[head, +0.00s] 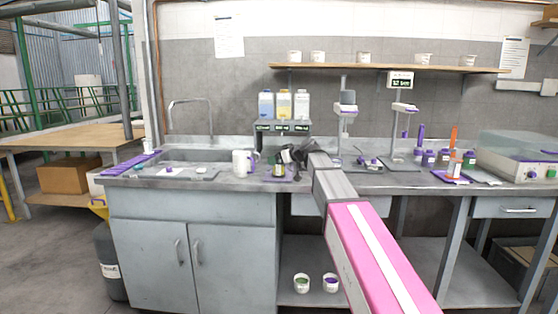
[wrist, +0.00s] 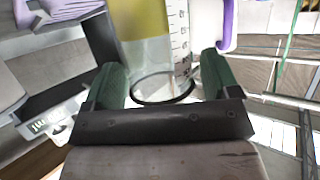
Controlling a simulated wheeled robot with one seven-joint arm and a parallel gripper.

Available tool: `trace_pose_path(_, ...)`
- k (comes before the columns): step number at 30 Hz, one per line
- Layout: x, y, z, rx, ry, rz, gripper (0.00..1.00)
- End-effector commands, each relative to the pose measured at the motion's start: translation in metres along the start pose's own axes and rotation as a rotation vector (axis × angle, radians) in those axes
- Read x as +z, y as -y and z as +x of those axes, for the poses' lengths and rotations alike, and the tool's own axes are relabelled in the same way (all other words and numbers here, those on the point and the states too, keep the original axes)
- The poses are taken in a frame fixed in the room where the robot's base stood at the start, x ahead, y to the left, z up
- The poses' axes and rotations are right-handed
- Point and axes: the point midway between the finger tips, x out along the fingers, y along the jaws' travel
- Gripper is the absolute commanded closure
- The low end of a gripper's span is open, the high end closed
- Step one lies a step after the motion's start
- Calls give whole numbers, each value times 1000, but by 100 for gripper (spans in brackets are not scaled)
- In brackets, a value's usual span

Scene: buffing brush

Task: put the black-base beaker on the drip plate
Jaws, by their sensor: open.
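A clear beaker with dark scale marks (wrist: 180,45) and a dark ring (wrist: 163,99) shows in the wrist view. It stands between the green fingertips of my gripper (wrist: 164,80). The fingers are open, one on each side of it, and I cannot tell whether either touches. In the head view my gripper (head: 287,156) is low over the counter, beside a small dark-and-green container (head: 279,171) and right of a white jug with a purple handle (head: 240,164). My arm hides part of the counter there. I cannot clearly identify the drip plate; a flat grey tray (head: 205,174) lies left of the jug.
A dispenser (head: 284,127) with blue, yellow and white bottles stands behind my gripper. The sink (head: 190,156) is at the left.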

Motion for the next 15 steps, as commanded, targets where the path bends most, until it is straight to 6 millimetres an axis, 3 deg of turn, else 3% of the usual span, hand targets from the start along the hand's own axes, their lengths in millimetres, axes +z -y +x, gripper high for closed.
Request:
trace_pose_path(5, -1, 1, -13, 1, 0, 0, 18)
trace_pose_path(15, -1, 2, -79, 2, -1, 0, 18)
